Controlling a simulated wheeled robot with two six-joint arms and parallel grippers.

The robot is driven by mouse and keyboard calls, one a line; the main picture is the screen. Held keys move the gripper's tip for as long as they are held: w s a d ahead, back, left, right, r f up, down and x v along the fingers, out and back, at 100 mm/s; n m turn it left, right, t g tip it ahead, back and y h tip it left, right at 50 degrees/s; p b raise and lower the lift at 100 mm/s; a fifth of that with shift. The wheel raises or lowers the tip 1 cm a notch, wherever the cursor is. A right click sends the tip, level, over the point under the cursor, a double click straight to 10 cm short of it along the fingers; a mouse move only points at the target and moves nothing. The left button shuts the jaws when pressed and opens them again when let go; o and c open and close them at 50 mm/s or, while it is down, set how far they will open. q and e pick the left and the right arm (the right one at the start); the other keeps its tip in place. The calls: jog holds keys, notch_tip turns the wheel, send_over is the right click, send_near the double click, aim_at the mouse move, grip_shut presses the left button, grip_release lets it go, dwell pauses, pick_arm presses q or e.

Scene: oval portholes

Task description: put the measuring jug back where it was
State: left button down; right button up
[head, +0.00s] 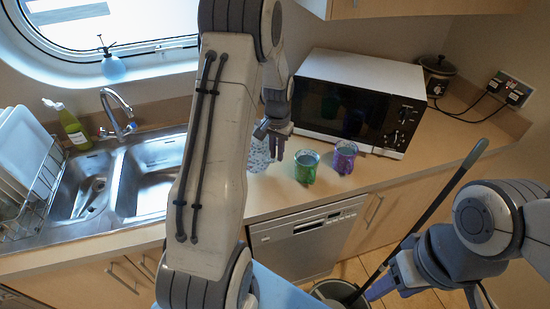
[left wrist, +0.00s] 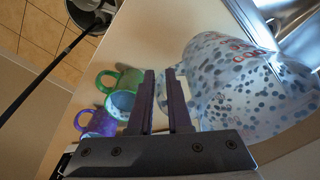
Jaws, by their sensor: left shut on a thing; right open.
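The measuring jug (head: 258,156) is pale and clear with blue-grey spots, and shows just right of my left forearm, which hides part of it. In the left wrist view the jug (left wrist: 240,85) fills the right side, with red markings near its top. I cannot tell whether the jug's base touches the worktop. My right gripper (head: 380,287) is open and low at the lower right, over the floor side, away from the jug.
A green mug (head: 306,167) and a purple mug (head: 344,158) stand right of the jug. A microwave (head: 358,105) is behind them. The sink (head: 148,175) lies left, partly behind my arm. The right worktop (head: 440,150) is clear.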

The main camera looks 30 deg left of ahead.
pick_arm(q)
jog(key=f, duration=0.1)
jog(key=f+p, duration=0.1)
jog(key=f, duration=0.2)
jog(key=shift+a+f+p, duration=0.15)
jog(key=shift+a+p, duration=0.1)
jog(key=shift+p, duration=0.05)
jog(key=shift+f, duration=0.15)
jog(key=c, duration=0.8)
grip_release()
jog(key=shift+c, duration=0.2)
